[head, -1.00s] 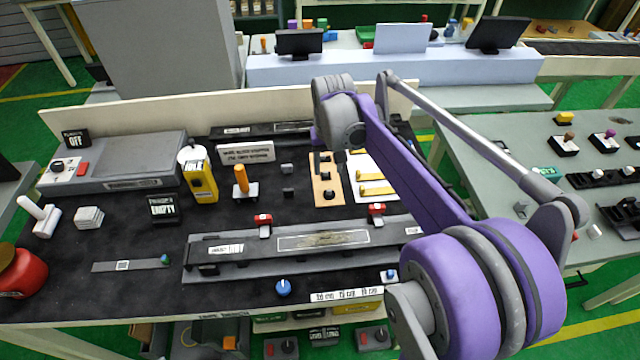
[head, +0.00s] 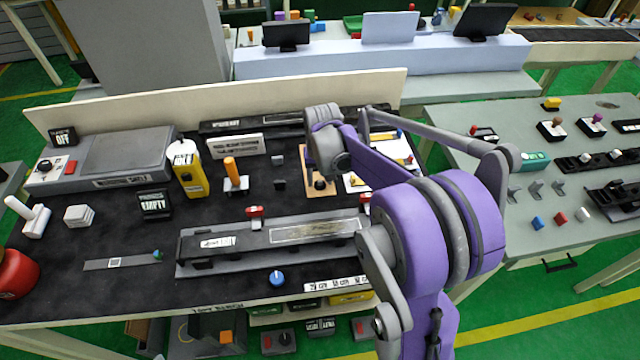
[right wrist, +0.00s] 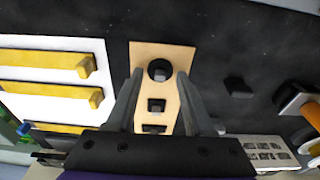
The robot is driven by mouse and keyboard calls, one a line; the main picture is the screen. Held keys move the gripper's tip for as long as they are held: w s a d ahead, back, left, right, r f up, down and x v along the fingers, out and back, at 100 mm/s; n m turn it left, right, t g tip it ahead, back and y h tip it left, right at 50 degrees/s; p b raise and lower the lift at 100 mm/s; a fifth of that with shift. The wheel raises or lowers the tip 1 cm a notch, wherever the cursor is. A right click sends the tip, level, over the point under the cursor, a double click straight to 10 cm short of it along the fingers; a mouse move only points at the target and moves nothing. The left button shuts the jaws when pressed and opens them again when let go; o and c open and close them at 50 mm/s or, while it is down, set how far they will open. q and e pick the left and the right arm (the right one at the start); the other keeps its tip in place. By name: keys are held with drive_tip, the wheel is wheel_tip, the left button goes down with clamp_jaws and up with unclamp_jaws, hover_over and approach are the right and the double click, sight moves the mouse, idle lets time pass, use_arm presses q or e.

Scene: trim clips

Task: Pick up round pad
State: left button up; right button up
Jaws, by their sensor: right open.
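The round pad (right wrist: 160,70) is a small black disc on a light wooden board (right wrist: 145,55). In the head view it shows at the near end of the board (head: 320,184), partly below my right gripper. Two black square pads lie on the same board, one at its middle (right wrist: 156,105) and one partly hidden by my gripper body. My right gripper (right wrist: 160,79) is open and empty, pointing down at the board, with one finger to each side of the round pad in the picture. I cannot tell its exact height. My left gripper is not in view.
A white sheet with yellow strips (right wrist: 45,62) lies beside the board. A small dark block (right wrist: 238,87) and an orange-handled tool (head: 231,172) stand on the other side. A long grey rail fixture (head: 270,240) lies nearer the table's front.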

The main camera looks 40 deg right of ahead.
clamp_jaws()
drive_tip(key=shift+r, duration=0.1)
